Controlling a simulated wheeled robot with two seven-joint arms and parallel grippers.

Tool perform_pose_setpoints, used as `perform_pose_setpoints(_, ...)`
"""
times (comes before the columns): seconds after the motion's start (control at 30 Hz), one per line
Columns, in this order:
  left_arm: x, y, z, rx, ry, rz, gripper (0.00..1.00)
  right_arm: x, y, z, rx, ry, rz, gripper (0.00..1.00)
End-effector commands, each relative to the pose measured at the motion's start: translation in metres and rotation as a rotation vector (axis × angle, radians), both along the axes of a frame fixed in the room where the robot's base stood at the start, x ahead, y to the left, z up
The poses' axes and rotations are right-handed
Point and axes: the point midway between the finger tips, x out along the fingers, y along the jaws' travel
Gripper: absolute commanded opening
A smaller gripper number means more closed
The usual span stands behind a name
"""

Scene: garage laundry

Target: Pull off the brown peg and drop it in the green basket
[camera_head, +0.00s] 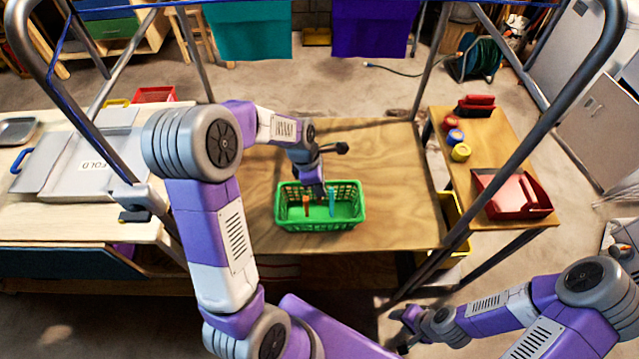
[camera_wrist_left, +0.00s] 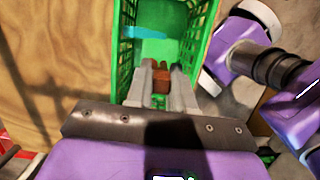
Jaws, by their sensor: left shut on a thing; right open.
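My left gripper (camera_head: 315,190) is over the green basket (camera_head: 322,226), its fingers pointing down into it. In the left wrist view the gripper (camera_wrist_left: 161,92) is shut on the brown peg (camera_wrist_left: 161,76), which sits between the two fingertips. The brown peg also shows as an orange-brown upright shape (camera_head: 306,206) inside the basket's outline. The basket fills the space beyond the fingers in the left wrist view (camera_wrist_left: 127,65). My right gripper (camera_head: 403,328) is open and low at the front right, away from the basket.
A blue peg (camera_head: 331,206) is in the basket. The wooden table (camera_head: 398,185) is clear around it. A teal cloth (camera_head: 248,30) and a purple cloth (camera_head: 370,28) hang from the line behind. A side bench (camera_head: 480,150) holds a red tray (camera_head: 490,196). Metal rack poles flank the table.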

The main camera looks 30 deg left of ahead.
Motion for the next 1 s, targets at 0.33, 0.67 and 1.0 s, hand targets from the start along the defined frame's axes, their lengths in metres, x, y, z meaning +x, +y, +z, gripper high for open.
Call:
perform_pose_setpoints(0.33, 0.0, 0.0, -0.04, -0.001, 0.0, 0.0, 0.0, 0.0, 0.0, -0.038, 0.0, 0.0, 0.0, 0.43)
perform_pose_setpoints(0.67, 0.0, 0.0, -0.072, -0.001, 0.001, 0.001, 0.0, 0.0, 0.0, -0.07, 0.0, 0.0, 0.0, 0.43)
perform_pose_setpoints(1.0, 0.0, 0.0, -0.083, 0.0, 0.0, -0.001, 0.0, 0.0, 0.0, -0.08, 0.0, 0.0, 0.0, 0.43)
